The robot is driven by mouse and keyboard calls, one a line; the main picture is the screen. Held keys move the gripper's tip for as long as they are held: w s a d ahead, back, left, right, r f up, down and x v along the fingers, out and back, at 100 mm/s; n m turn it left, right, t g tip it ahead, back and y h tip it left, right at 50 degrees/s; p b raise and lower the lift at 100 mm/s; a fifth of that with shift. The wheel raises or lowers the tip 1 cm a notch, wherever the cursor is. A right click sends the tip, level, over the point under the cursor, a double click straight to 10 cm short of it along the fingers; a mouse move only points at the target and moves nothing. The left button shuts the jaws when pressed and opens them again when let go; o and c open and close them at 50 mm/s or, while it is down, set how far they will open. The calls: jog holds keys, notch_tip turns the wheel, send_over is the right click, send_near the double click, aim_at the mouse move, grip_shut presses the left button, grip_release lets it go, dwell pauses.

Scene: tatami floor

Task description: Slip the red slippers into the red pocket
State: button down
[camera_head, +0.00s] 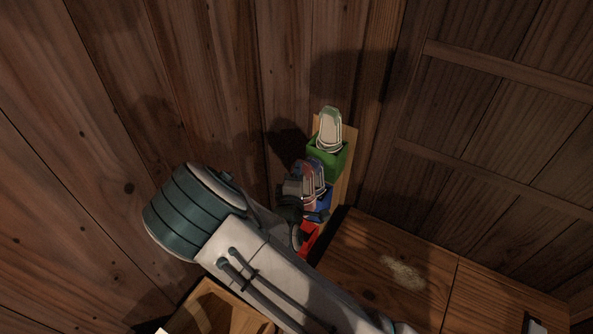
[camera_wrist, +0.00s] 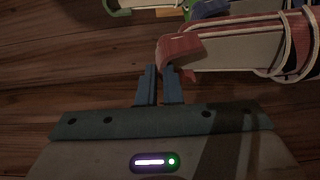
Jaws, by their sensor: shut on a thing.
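The red slippers (camera_wrist: 215,47), a pale-soled bundle with cord around it, lie across the upper right of the wrist view. My gripper (camera_wrist: 160,88) is shut on their near red end, with its blue fingers close together. In the head view the red slippers (camera_head: 309,201) show in front of the blue pocket, partly hidden by my gripper (camera_head: 290,203). The red pocket (camera_head: 308,238) is lowest on the wall board, and my arm covers much of it. The slippers look apart from the red pocket; the exact gap cannot be told.
A green pocket (camera_head: 328,157) holding green and white slippers (camera_head: 330,128) is at the top of the board. A blue pocket (camera_head: 320,213) is below it. A wooden cabinet (camera_head: 385,265) stands close at the right of the red pocket.

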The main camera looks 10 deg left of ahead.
jog(key=shift+f+b, duration=3.9)
jog(key=shift+f, duration=1)
jog(key=shift+f+b, duration=1.75)
jog(key=shift+f, duration=1.25)
jog(key=c, duration=1.5)
grip_release()
